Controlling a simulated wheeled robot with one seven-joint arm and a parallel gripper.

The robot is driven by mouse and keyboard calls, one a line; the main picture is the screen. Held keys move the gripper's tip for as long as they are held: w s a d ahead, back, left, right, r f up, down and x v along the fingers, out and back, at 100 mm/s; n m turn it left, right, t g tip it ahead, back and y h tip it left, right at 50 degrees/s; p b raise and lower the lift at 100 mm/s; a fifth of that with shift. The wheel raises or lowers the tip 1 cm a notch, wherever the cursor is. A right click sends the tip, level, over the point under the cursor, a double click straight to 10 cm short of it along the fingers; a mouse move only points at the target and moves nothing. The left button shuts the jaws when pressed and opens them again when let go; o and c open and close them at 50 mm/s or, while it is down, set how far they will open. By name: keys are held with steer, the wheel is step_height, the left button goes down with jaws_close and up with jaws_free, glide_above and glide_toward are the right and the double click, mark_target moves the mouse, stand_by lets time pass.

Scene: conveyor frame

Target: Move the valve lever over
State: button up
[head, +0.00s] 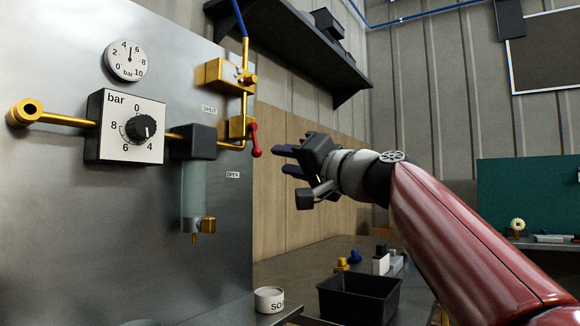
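The red valve lever (256,141) is mounted on the brass valve at the right edge of the metal panel (60,210). It hangs roughly upright, with its rounded end at the bottom. The "SHUT" label (209,110) is above and left of it, and the "OPEN" label (232,175) is below and left. My gripper (282,160) is just right of the lever's lower end in the picture, its dark fingers pointing left. The fingers are apart with nothing seen between them. I cannot tell the depth gap to the lever, but no contact shows.
Brass pipes, a bar regulator dial (143,128), a round gauge (125,61) and a filter bowl (194,190) are on the panel. A black bin (358,300) and a white tub (269,300) stand below. A dark shelf (290,45) is above.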

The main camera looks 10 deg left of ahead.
mark_target(260, 154)
steer(key=shift+w+a+r+p, duration=0.3)
steer(key=shift+a+r+p, duration=0.15)
steer(key=shift+a+p, duration=0.1)
steer(key=p+x, duration=0.5)
steer(key=x, duration=0.1)
steer(key=shift+w+a+r, duration=0.15)
steer(key=shift+a+r, duration=0.05)
steer(key=shift+a, duration=0.1)
steer(key=shift+f, duration=0.3)
steer(key=c, duration=0.4)
